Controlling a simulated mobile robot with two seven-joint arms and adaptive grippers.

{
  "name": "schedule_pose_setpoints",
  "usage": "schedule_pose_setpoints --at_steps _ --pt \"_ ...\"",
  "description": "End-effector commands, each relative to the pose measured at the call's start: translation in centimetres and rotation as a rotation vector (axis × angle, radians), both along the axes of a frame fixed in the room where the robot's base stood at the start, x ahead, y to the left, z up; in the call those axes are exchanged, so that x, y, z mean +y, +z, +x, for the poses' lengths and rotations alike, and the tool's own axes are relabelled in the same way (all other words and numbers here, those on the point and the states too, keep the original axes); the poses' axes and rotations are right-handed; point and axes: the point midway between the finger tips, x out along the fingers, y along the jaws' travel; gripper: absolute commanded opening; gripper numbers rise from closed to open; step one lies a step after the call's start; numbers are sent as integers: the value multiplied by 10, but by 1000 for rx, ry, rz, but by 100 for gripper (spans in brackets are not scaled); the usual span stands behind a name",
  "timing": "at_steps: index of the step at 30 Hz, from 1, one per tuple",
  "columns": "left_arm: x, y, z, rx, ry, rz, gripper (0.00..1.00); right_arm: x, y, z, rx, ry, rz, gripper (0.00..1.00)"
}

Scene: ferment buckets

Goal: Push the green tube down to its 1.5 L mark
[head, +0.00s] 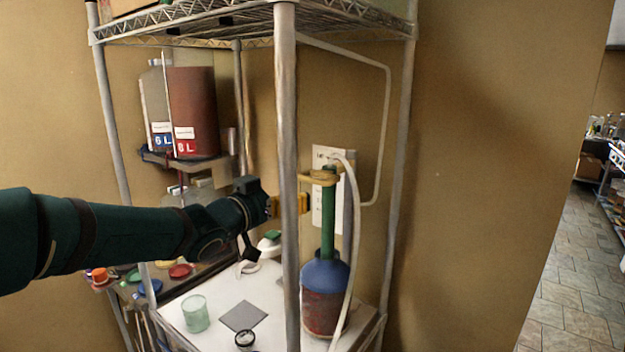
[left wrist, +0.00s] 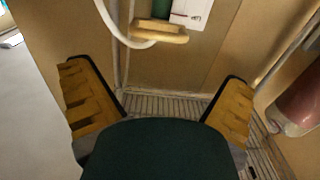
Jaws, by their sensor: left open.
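The green tube (head: 328,225) stands upright in the blue-capped jar (head: 325,275), which holds dark red contents. A tan handle (head: 317,178) crosses the tube's top. I cannot read any mark on the tube. My left gripper (head: 291,204) is beside the tube, to its left and a little below handle height, partly behind a shelf post. In the left wrist view its yellow fingers (left wrist: 165,108) are wide apart with nothing between them. The handle (left wrist: 158,30) and a bit of green tube (left wrist: 162,9) show beyond the fingers, apart from them. My right gripper is out of view.
A shelf post (head: 287,130) stands in front of my left gripper. A white hose (head: 353,230) curves down beside the tube. A glass (head: 195,314) and a grey square (head: 243,316) are on the white shelf. Two labelled containers (head: 190,110) stand at upper left.

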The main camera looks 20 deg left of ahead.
Motion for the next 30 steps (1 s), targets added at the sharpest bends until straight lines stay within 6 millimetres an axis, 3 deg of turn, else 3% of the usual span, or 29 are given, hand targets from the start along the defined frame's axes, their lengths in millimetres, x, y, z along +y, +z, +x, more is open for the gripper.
schedule_pose_setpoints --at_steps 9,15,28,29,30 --pt "-22 0 59 1 -2 -2 100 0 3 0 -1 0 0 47" --pt "-31 0 83 1 -1 -1 100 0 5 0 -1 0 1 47" --pt "-34 0 93 1 0 0 100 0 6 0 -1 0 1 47" --pt "-34 0 93 1 0 -1 96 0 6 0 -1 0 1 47" --pt "-34 0 93 1 0 -1 82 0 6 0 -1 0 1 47"
